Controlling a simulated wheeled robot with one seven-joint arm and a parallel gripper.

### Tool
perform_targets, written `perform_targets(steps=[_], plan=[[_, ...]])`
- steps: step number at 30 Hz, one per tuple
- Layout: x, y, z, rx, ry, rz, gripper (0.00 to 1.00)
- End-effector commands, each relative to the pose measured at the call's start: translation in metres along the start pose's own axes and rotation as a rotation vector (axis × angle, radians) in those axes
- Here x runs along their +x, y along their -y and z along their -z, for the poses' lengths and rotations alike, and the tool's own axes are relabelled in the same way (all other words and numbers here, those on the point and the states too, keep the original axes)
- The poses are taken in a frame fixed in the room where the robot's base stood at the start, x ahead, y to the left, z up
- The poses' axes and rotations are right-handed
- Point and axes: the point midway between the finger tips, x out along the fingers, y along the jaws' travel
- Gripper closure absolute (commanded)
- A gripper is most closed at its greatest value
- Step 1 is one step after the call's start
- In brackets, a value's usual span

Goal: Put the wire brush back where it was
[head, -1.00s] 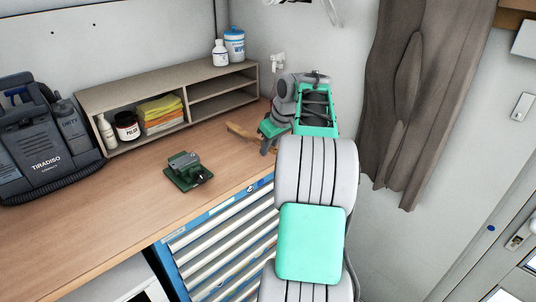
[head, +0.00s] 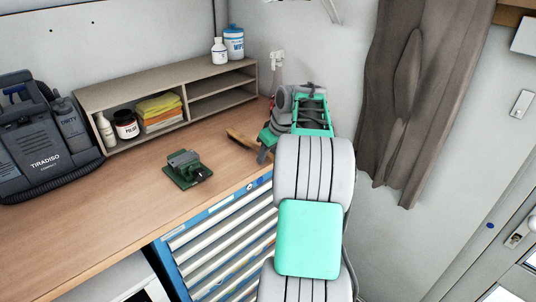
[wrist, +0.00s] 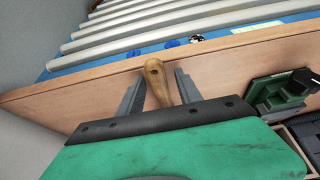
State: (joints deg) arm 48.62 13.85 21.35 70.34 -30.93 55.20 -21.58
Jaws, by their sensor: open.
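The wire brush (head: 240,138) shows as a wooden handle at the right end of the workbench, pointing left toward the shelf. My gripper (head: 264,147) is at its right end, low over the bench. In the wrist view, the rounded handle end (wrist: 155,72) lies between the two grey fingers of my gripper (wrist: 160,77). The fingers are open, with a gap visible on each side of the handle. The bristle part is hidden behind my gripper body.
A green vise (head: 187,169) stands on the bench (head: 110,205) left of the brush. An open shelf unit (head: 190,112) runs along the wall behind. A blue drawer cabinet (head: 220,245) is below the bench edge. A brown curtain (head: 415,110) hangs at right.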

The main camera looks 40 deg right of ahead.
Motion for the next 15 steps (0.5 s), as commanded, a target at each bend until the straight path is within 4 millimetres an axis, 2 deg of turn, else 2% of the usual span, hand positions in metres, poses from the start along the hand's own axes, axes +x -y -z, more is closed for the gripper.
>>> perform_targets(steps=[5,8,15], plan=[[-0.01,-0.001,0.001,0.001,-0.002,-0.002,0.58],[-0.029,-0.001,0.001,0.0,-0.003,-0.004,0.58],[-0.094,-0.001,0.002,0.0,-0.001,-0.003,0.58]])
